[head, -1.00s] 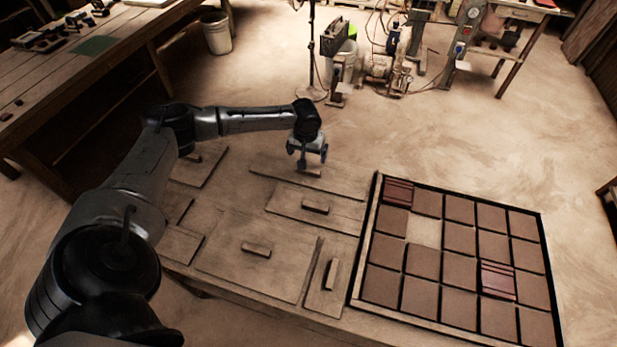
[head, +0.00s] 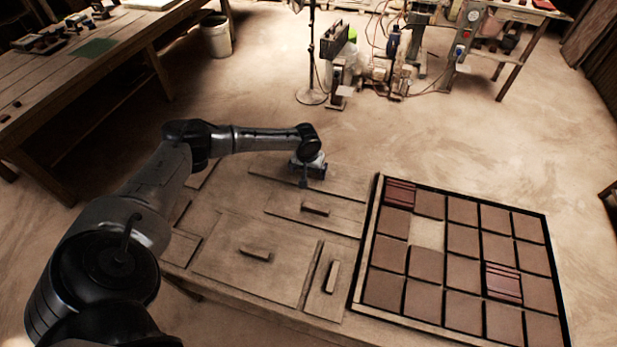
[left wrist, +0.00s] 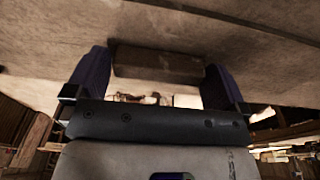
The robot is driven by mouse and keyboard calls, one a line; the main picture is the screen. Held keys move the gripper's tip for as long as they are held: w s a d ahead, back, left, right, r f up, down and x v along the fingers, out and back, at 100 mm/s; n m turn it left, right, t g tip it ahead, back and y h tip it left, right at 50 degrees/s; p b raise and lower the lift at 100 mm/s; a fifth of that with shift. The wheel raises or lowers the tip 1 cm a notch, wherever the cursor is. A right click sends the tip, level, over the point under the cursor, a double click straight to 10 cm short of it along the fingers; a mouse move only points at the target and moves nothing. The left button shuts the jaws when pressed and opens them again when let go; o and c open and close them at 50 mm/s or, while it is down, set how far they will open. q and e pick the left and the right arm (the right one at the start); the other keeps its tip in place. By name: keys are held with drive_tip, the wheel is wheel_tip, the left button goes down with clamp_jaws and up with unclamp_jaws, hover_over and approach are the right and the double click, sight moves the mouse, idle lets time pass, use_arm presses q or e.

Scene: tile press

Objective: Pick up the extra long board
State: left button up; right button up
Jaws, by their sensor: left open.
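The extra long board (head: 345,183) is a thin wooden strip along the far edge of the work table. Its block handle is hidden by my gripper in the head view. My left gripper (head: 306,180) is low over this board. In the left wrist view the open fingers of the gripper (left wrist: 155,80) stand on either side of a wooden block handle (left wrist: 160,65) on the board (left wrist: 215,32). I cannot tell whether either finger touches the handle. My right gripper is not in view.
Nearer boards with block handles include a medium board (head: 335,212), a large board (head: 225,265) and a narrow board (head: 322,300). A framed tray (head: 352,290) of brown tiles lies at right, with one bare spot. Open floor lies beyond the table.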

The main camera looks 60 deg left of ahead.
use_arm(q)
drive_tip(key=shift+c, duration=0.2)
drive_tip(key=c, duration=0.7)
drive_tip(key=shift+c, duration=1)
drive_tip(key=shift+r, duration=0.1)
